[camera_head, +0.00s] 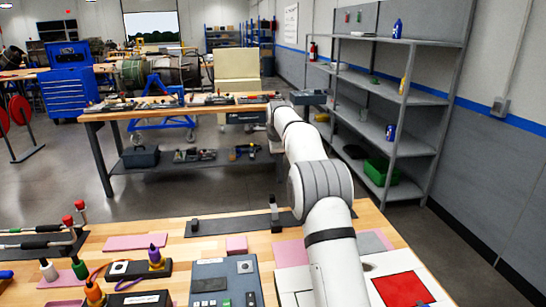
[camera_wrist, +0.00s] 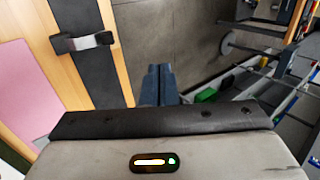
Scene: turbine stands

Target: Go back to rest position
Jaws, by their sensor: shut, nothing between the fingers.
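My gripper (camera_wrist: 158,85) shows in the wrist view as two dark blue fingers side by side, closed together with nothing between them. It points out past the edge of the wooden workbench (camera_wrist: 37,20), with grey floor behind the fingertips. In the head view my white arm rises from the bottom right, over the near workbench (camera_head: 180,235), and reaches forward. Its far end is near the second bench, and the gripper fingers cannot be made out there.
The near bench holds a black strip (camera_head: 230,224), a grey control box (camera_head: 226,283), pink pads (camera_head: 135,242), a red panel (camera_head: 402,289) and several tools. A second bench (camera_head: 185,109) stands ahead. Grey shelves (camera_head: 415,42) stand at right. Floor between the benches is clear.

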